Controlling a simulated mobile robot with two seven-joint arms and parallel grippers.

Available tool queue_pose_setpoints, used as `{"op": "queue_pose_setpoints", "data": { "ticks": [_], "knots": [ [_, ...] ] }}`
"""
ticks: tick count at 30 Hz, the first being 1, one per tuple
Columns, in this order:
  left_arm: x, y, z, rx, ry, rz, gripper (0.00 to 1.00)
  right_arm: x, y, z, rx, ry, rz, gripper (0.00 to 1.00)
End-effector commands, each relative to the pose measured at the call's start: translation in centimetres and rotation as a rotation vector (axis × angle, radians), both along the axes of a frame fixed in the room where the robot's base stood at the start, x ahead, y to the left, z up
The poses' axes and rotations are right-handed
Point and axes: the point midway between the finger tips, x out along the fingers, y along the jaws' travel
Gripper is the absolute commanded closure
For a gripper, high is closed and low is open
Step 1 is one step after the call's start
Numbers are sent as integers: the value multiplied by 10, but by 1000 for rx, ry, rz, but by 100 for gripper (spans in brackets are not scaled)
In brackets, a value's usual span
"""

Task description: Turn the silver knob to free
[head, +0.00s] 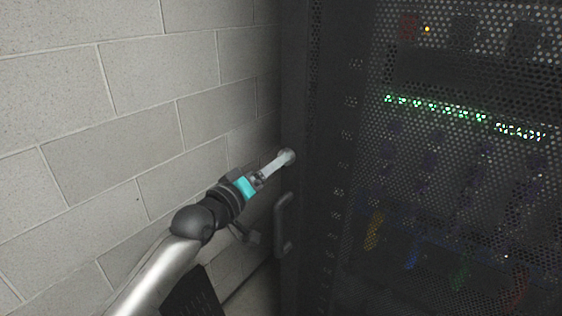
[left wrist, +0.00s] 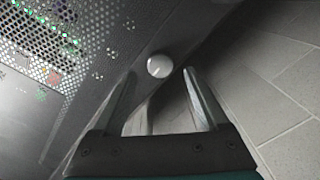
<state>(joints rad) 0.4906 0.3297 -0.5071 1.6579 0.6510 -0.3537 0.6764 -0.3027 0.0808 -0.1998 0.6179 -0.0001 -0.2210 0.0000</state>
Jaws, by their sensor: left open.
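The silver knob (head: 287,156) is on the dark frame at the left edge of the rack door in the head view. In the left wrist view the round knob (left wrist: 160,66) lies just beyond the fingertips, roughly midway between them. A mark on its face is faint. My left gripper (head: 281,161) reaches it from the lower left. In the left wrist view the left gripper (left wrist: 160,82) is open with nothing between its fingers. The head view does not show whether a finger touches the knob. My right gripper is not in view.
The perforated rack door (head: 450,170) fills the right side, with green lights and coloured cables behind it. A dark door handle (head: 283,225) stands out below the knob, close to my left arm. A grey block wall (head: 100,110) runs along the left.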

Motion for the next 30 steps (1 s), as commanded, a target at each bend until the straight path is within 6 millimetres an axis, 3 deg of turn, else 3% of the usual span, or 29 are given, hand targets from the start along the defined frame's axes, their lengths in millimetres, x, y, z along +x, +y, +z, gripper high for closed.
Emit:
{"op": "queue_pose_setpoints", "data": {
  "ticks": [9, 21, 30],
  "knots": [
    [27, -19, 0, 1, 0, -1, 23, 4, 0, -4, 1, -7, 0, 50],
    [32, -21, 0, 1, -1, 0, 23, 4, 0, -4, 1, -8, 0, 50],
    [31, -21, 0, 1, -1, 0, 55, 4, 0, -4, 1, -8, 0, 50]
  ]
}}
